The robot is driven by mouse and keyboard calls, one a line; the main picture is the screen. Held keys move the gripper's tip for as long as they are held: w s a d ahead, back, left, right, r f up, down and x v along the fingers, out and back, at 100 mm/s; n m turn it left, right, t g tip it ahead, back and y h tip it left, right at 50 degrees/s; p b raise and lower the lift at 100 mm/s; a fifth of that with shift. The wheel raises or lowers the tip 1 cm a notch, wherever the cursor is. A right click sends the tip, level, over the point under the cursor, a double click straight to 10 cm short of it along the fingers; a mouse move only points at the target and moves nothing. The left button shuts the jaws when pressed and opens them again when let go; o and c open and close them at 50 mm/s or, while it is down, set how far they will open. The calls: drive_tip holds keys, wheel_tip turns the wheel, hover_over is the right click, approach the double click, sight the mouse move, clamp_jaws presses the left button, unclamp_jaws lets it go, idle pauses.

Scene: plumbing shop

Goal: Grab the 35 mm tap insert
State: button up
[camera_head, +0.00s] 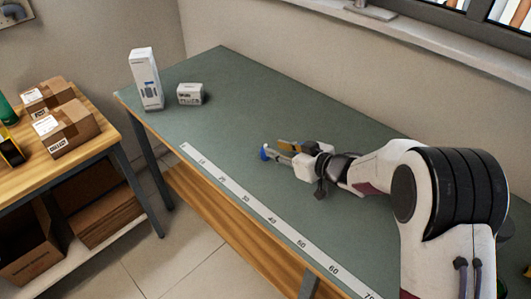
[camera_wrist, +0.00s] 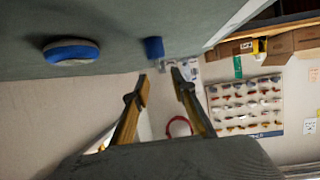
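My gripper (camera_head: 281,151) is low over the green bench top, its fingers pointing left. In the wrist view its yellow fingers (camera_wrist: 160,77) are apart, with nothing held between them. Just beyond the fingertips is a small blue cylindrical piece (camera_wrist: 154,47) with a pale stem towards the gripper, which looks like a tap insert. To its left lies a wider round blue-and-white piece (camera_wrist: 72,51). In the head view one blue-and-white piece (camera_head: 265,153) shows at the fingertips; I cannot tell which of the two it is. No 35 mm marking is readable.
A tall white box (camera_head: 147,80) and a small white box (camera_head: 190,94) stand at the bench's far left end. A ruler strip (camera_head: 245,200) runs along the front edge. Cardboard boxes (camera_head: 65,130) sit on a wooden table at left. The bench between is clear.

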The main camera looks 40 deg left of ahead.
sight(266, 145)
drive_tip(key=shift+x, duration=2.6)
drive_tip(key=shift+w+d, duration=0.1)
drive_tip(key=shift+w, duration=0.05)
clamp_jaws()
